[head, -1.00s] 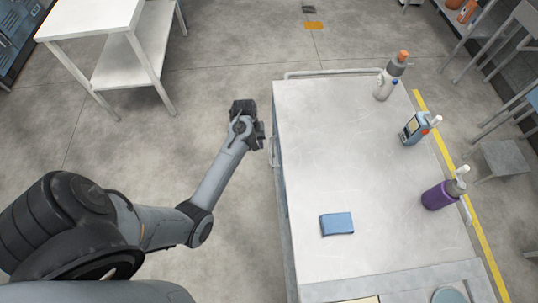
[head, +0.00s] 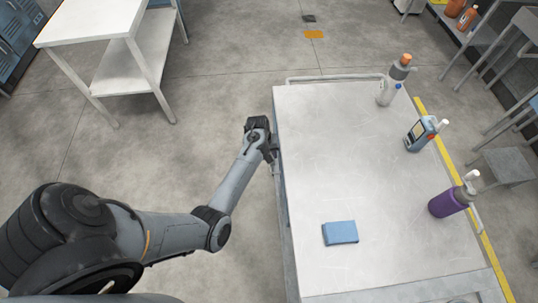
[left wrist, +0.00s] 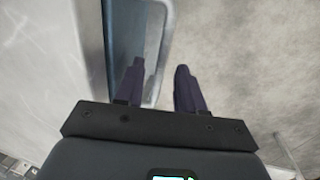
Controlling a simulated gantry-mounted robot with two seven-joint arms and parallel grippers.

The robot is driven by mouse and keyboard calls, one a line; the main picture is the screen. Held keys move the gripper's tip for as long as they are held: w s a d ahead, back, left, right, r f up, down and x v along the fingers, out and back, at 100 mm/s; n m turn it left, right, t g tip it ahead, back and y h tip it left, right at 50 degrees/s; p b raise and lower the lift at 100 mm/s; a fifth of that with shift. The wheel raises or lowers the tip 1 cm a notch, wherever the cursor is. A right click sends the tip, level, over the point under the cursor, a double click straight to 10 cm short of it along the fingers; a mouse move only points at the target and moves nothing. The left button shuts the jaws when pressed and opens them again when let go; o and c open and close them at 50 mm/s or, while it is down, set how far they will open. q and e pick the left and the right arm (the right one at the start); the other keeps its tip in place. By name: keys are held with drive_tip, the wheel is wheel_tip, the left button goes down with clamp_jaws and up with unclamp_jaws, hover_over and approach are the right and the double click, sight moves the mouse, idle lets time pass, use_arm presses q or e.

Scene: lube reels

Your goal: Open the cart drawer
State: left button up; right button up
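The cart (head: 370,180) has a white top, and its left side faces my left arm. In the left wrist view, a blue drawer front (left wrist: 122,35) runs along the cart's side, with a pale bar handle (left wrist: 163,45) standing off it. My left gripper (head: 270,150) is beside that side, near the handle. In the left wrist view its two dark fingers (left wrist: 160,85) are apart, one on the drawer side of the handle bar and one on the outer side. A gap shows by the outer finger. The drawer looks shut. My right gripper is not in view.
A blue cloth (head: 340,232), a purple bottle (head: 447,200), a blue handheld device (head: 420,133) and a clear bottle with an orange cap (head: 392,82) are on the cart top. A white table (head: 90,25) stands at upper left. The floor left of the cart is clear.

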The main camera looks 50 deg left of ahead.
use_arm(q)
drive_tip(key=shift+f, duration=0.3)
clamp_jaws()
idle(0.3)
